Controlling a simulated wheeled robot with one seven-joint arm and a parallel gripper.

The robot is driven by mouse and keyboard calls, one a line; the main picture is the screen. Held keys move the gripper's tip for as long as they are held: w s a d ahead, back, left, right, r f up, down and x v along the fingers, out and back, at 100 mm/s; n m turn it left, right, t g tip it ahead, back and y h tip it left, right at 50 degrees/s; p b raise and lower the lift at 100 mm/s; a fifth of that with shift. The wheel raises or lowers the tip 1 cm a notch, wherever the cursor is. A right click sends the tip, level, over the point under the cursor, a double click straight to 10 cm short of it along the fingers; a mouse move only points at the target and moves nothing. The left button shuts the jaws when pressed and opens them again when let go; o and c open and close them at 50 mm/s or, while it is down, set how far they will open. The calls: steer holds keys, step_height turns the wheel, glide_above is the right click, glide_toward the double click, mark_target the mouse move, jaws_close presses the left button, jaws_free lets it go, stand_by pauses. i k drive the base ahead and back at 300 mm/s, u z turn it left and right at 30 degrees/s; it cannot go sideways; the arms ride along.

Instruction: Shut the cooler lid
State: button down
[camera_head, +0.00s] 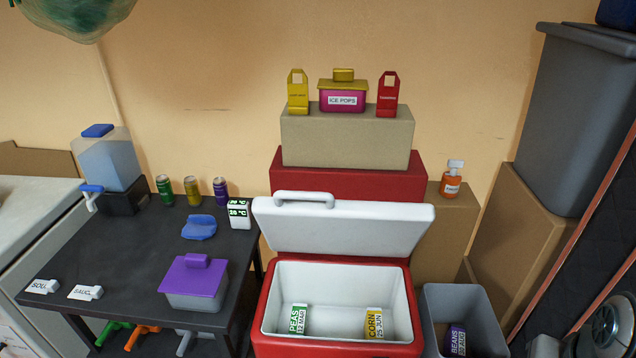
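The cooler (262,326) is a red box with a white inside, at the lower middle of the head view. Its white lid (345,229) is open, tilted up and back along the cooler's rear edge, with a white handle (304,197) on it. Inside the cooler lie a green and white peas packet (298,319) and a yellow and white corn packet (375,323). My gripper is not in view.
A dark table (130,255) left of the cooler holds a purple-lidded container (195,283), cans and a water dispenser (108,160). A grey bin (484,318) with a beans packet stands close on the right. Stacked boxes (345,140) rise behind the lid.

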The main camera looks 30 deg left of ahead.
mark_target(292, 221)
steer(key=k, duration=1.25)
steer(key=u, duration=1.2)
steer(key=i, duration=1.1)
steer(key=u, duration=0.05)
